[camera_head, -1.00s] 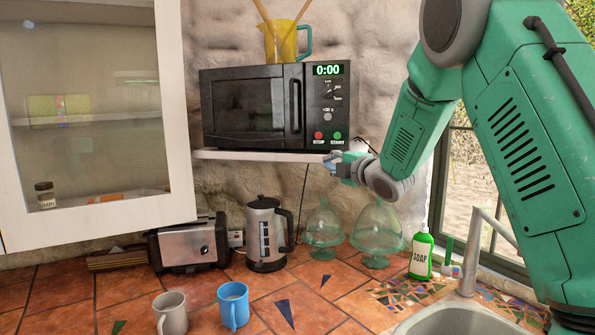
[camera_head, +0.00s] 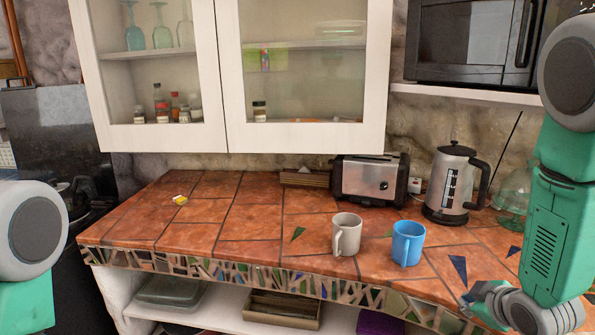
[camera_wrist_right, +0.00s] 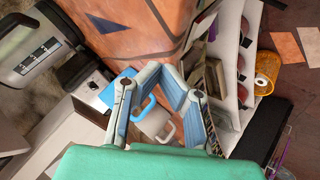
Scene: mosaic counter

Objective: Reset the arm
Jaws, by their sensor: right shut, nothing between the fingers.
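My right arm comes in from the right in the head view. Its green forearm points down, and my right gripper (camera_head: 474,300) is low at the counter's front edge, right of the mugs. In the right wrist view the two fingers of the right gripper (camera_wrist_right: 163,74) meet at their tips, with nothing between them. Of my left arm, only a grey joint and a green link show at the left edge of the head view. The left gripper is out of view.
A grey mug (camera_head: 347,235) and a blue mug (camera_head: 408,243) stand near the front of the tiled counter (camera_head: 195,235). A toaster (camera_head: 367,181) and a kettle (camera_head: 453,187) are behind. Cabinets (camera_head: 310,140) and a microwave (camera_head: 465,45) hang above. The counter's left part is mostly clear.

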